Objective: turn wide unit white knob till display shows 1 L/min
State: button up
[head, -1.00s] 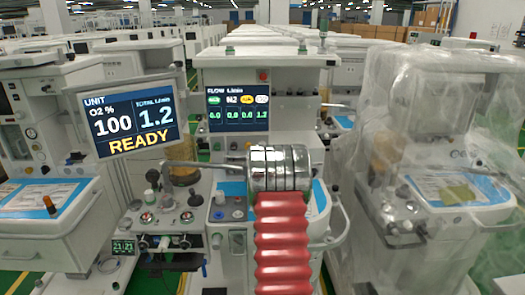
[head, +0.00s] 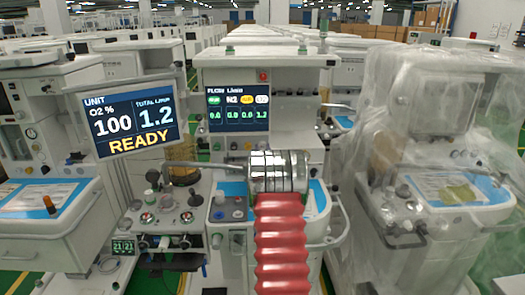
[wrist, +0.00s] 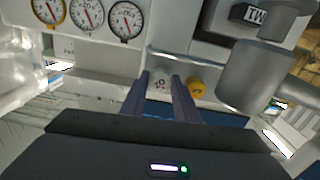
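The wide unit stands in the middle of the head view. Its flow display (head: 238,108) reads 1.2 in the last column, and the tilted display (head: 128,118) shows O2 100, total 1.2 L/min and READY. In the wrist view a white knob (wrist: 160,83) with dark marks shows between the fingertips of my gripper (wrist: 161,76). The two fingers stand apart on either side of it. I cannot tell whether they touch it. A yellow knob (wrist: 196,88) is just right of the right finger. In the head view my gripper and this knob are hidden.
Round gauges (wrist: 87,15) are at upper left in the wrist view, and a large grey cylinder (wrist: 255,75) is close on the right. A plastic-wrapped cart (head: 430,150) stands right of the wide unit. Another cart (head: 50,190) stands left.

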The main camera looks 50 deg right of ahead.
jog(key=c, duration=0.4)
jog(key=shift+c, duration=0.3)
jog(key=shift+m, duration=0.4)
jog(key=o, duration=1.1)
jog(key=v, duration=1.3)
jog(key=shift+s+a, duration=0.3)
